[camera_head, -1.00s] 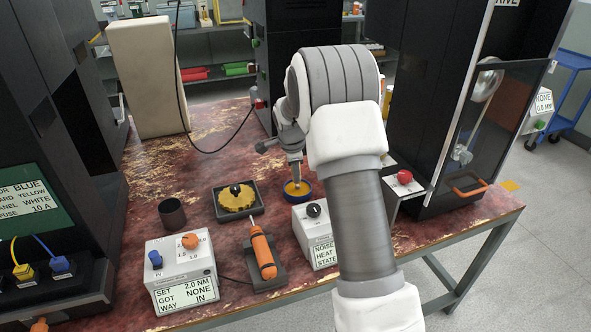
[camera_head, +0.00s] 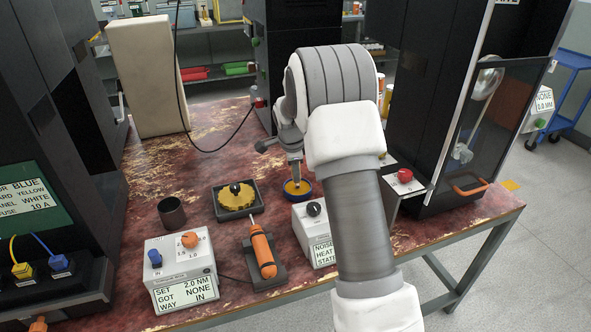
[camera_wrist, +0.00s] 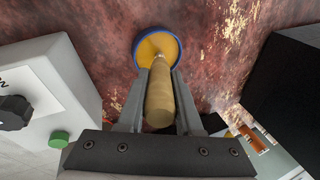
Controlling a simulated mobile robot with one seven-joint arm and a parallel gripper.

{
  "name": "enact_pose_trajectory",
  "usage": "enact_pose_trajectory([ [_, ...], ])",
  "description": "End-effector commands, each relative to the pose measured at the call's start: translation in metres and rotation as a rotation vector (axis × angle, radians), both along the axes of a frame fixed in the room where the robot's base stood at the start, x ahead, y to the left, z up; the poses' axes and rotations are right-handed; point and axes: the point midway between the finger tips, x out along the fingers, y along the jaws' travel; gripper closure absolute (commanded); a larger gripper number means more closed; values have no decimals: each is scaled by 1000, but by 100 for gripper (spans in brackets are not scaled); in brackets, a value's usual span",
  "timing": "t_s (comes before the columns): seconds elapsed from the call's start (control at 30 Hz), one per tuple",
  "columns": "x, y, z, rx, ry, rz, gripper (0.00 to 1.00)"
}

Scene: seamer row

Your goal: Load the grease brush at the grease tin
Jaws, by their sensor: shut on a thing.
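The grease tin (camera_head: 298,189) is a low round tin with a blue rim and yellow-orange grease, standing on the worn red bench. It also shows in the wrist view (camera_wrist: 140,50). My gripper (camera_wrist: 158,85) is shut on the grease brush (camera_wrist: 159,100), whose tan wooden handle lies between the two fingers. In the wrist view the brush's far end reaches over the tin and meets the yellow grease. The bristles are too small to make out. In the head view my gripper (camera_head: 295,165) points down over the tin, and my arm hides part of the brush.
A white box with a black knob (camera_head: 314,209) stands close in front of the tin. A tray with a yellow gear (camera_head: 236,197), an orange screwdriver (camera_head: 263,252) and a dark cup (camera_head: 172,213) lie to the left. A black machine with a clear door (camera_head: 480,130) stands right.

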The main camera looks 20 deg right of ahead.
Motion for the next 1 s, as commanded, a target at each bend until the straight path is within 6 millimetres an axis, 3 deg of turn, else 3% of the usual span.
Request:
enact_pose_trajectory([
  [0.53, -1, 0, 0, 1, 3, 0, 100],
  [1.0, 0, 0, 37, 0, 1, 1, 100],
])
